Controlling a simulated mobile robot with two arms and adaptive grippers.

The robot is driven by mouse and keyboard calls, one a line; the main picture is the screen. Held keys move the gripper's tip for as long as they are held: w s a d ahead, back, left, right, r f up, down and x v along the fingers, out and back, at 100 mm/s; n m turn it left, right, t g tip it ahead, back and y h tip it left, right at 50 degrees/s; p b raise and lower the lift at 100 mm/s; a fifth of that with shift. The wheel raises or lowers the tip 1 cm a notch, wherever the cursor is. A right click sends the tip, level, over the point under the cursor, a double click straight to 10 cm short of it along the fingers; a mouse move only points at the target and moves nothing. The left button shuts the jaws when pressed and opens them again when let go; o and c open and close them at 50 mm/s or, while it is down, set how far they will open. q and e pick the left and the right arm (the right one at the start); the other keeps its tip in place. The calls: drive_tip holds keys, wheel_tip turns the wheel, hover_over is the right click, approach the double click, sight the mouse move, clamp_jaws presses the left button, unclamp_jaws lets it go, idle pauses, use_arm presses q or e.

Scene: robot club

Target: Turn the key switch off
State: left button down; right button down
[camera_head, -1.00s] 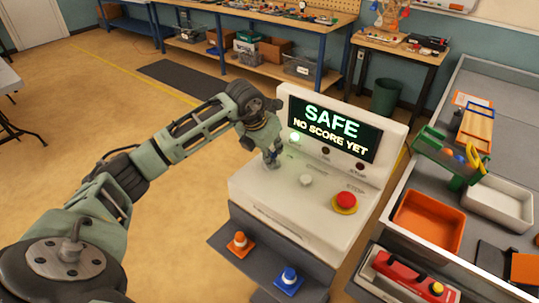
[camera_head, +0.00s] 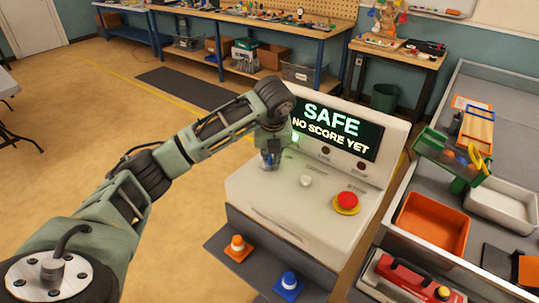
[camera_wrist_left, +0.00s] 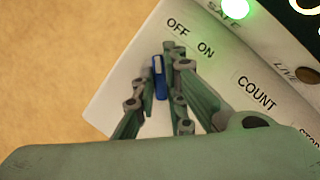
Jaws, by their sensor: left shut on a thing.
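The control box (camera_head: 240,190) is white, with a lit screen (camera_head: 333,128) reading "SAFE" and "NO SCORE YET". My left gripper (camera_head: 268,160) points down at the left part of its sloped panel. In the left wrist view the gripper (camera_wrist_left: 160,85) is shut on the blue key (camera_wrist_left: 158,78) of the key switch, just below the "OFF" and "ON" labels. The fingers hide the switch base, so I cannot tell which label the key points to. A green lamp (camera_wrist_left: 236,8) glows beside "SAFE". My right gripper is not in view.
On the panel are a white button (camera_head: 306,181) and a red stop button (camera_head: 347,202). A grey table with trays (camera_head: 432,222) stands close on the right.

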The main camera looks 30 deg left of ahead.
use_arm(q)
drive_tip(key=shift+n, duration=0.3)
drive_tip(key=shift+w, duration=0.1)
drive_tip(key=c, duration=1.8)
unclamp_jaws()
drive_tip(key=shift+r, duration=0.1)
drive_tip(key=v, duration=1.2)
